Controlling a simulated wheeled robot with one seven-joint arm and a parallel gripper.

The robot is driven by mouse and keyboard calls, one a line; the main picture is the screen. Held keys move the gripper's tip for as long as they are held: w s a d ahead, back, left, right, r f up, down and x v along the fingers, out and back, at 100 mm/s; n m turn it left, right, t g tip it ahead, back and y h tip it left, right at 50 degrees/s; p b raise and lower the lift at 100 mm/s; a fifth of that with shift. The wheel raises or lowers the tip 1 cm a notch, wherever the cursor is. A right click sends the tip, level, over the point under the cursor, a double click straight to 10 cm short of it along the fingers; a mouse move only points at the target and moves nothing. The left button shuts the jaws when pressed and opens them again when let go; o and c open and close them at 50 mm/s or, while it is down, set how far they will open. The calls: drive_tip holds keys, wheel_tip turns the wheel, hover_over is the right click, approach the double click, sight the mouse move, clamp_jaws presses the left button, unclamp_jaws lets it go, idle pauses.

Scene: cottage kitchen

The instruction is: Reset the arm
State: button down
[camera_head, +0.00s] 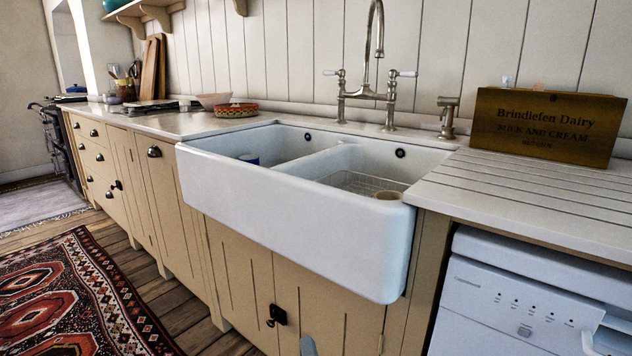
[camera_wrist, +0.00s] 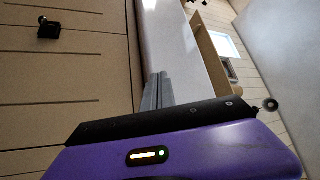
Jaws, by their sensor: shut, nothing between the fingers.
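My gripper (camera_wrist: 159,76) is in the wrist view, its grey fingers together with nothing between them. It is in front of the pale cabinet doors (camera_wrist: 85,75), close to the white surface that looks like the sink front (camera_wrist: 175,40). I cannot tell whether it touches anything. In the head view, a small blue-grey tip (camera_head: 308,346) shows at the bottom edge, below the sink (camera_head: 290,215); it may be part of my arm. The rest of the arm is out of that view.
A black latch (camera_head: 277,315) sits on the cabinet under the sink. A white dishwasher (camera_head: 510,310) stands at right below the worktop (camera_head: 540,205). A wooden box (camera_head: 548,128) and a tall tap (camera_head: 375,60) stand behind. A patterned rug (camera_head: 75,300) lies at left.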

drive_tip(key=s+d+f+n+g+h, duration=0.15)
drive_tip(key=s+d+n, duration=0.4)
drive_tip(key=s, duration=0.85)
drive_tip(key=s+d+f+n+g+h, duration=0.1)
drive_tip(key=s+d+n+g+h, duration=0.15)
drive_tip(key=s+d, duration=0.85)
drive_tip(key=s+d+f+n+g+h, duration=0.1)
drive_tip(key=s+d+n+g+h, duration=0.3)
drive_tip(key=s, duration=1.2)
wheel_tip(320, 180, up, 30)
drive_tip(key=m+t+y+p, duration=0.1)
drive_tip(key=t+y+p, duration=0.1)
drive_tip(key=p, duration=2.8)
drive_tip(key=shift+w+d+f, duration=0.15)
drive_tip(key=shift+d+f, duration=0.05)
drive_tip(key=shift+d, duration=0.1)
